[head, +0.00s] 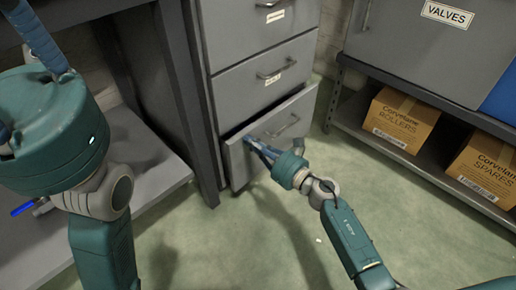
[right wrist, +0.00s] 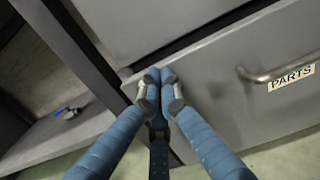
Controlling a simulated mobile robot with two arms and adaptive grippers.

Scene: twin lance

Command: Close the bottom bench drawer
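The bottom bench drawer (head: 302,112) is grey with a bar handle and stands a little out from the cabinet in the head view. My right gripper (head: 252,143) is at the left part of the drawer front, left of the handle. Its blue fingertips (right wrist: 160,84) are together with nothing seen between them, by the front's upper left edge; I cannot tell if they touch it. My left gripper (head: 35,38) is raised at the upper left, its fingertips partly out of frame.
Two upper drawers (head: 265,70) appear shut. The bench leg (head: 180,90) stands just left of the drawers, with a low shelf (head: 140,150) beside it. Right is a rack with ROLLERS (head: 400,118) and SPARES (head: 485,165) boxes. The green floor ahead is clear.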

